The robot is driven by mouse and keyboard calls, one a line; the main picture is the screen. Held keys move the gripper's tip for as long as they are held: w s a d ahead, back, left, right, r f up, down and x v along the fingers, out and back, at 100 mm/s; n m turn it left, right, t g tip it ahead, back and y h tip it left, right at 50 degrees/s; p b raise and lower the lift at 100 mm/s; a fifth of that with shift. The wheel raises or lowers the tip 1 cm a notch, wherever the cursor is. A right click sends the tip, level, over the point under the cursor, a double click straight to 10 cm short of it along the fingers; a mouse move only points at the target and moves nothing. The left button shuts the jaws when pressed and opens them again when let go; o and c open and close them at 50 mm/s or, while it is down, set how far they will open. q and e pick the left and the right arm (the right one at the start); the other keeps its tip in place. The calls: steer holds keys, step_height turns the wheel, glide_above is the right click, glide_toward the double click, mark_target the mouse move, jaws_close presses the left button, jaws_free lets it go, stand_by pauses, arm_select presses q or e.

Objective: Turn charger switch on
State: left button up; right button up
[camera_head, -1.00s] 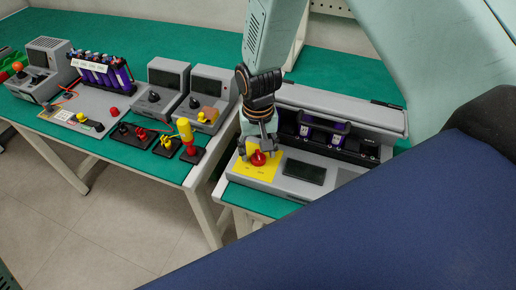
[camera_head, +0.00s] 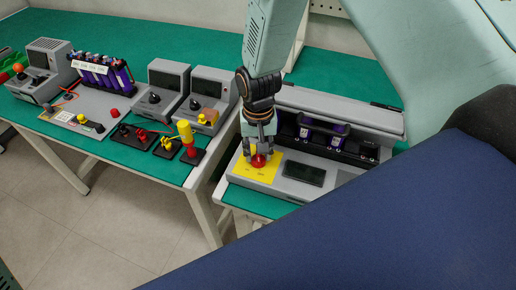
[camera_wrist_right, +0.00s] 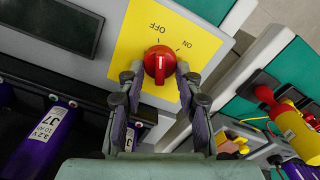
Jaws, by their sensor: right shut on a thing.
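The charger (camera_head: 340,175) is a grey box on the right-hand table, with a yellow plate (camera_head: 245,168) on its front left. A red rotary switch (camera_wrist_right: 159,63) sits on that plate, which is marked OFF and ON. The switch also shows in the head view (camera_head: 259,160). My right gripper (camera_head: 260,152) is over the switch with its fingers pointing down. In the right wrist view its two fingertips (camera_wrist_right: 158,72) lie on either side of the red knob, shut on it. The knob's pointer end is partly between the fingers. My left gripper is in neither view.
Purple battery cells (camera_head: 305,131) stand in the charger's back bay behind a black handle. A dark display (camera_head: 303,172) lies right of the switch. The left table (camera_head: 130,150) carries grey devices, a battery pack (camera_head: 100,70) and a yellow-and-red tool (camera_head: 187,140).

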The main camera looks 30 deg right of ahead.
steer(key=shift+s+r+m+p, duration=0.1)
steer(key=shift+r+m+p, duration=0.05)
steer(key=shift+m+p, duration=0.9)
steer(key=m+p, duration=0.1)
steer(key=m, duration=0.2)
steer(key=shift+d, duration=0.1)
steer(key=m+p, duration=0.2)
steer(key=m, duration=0.1)
steer(key=shift+m+p, duration=0.35)
steer(key=shift+m, duration=1)
steer(key=o, duration=1.1)
steer(key=shift+s, duration=0.1)
step_height(320, 180, up, 12)
steer(key=shift+f, duration=0.1)
